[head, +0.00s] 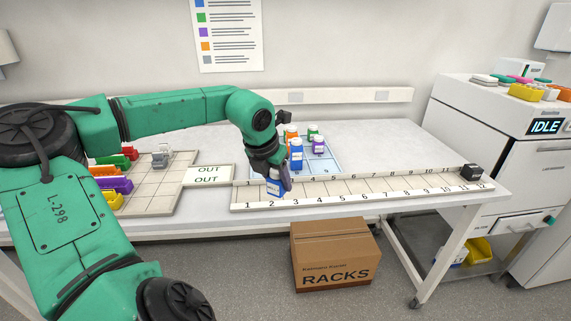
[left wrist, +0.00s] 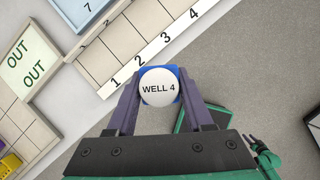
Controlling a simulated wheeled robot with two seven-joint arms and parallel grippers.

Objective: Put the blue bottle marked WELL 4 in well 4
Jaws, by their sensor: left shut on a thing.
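My left gripper (head: 275,178) is shut on a blue bottle (head: 275,189) with a white label. In the left wrist view the bottle's white cap (left wrist: 158,87) reads WELL 4 and sits between the two fingers (left wrist: 157,100). Well 4 (head: 317,190) looks empty, to the right of the bottle.
A blue-and-white tray (head: 336,168) behind the rack holds another blue bottle (head: 296,155) and orange, green and purple ones. An OUT sign (head: 208,174) and a rack with coloured items lie left. A black block (head: 471,173) stands at the rack's right end.

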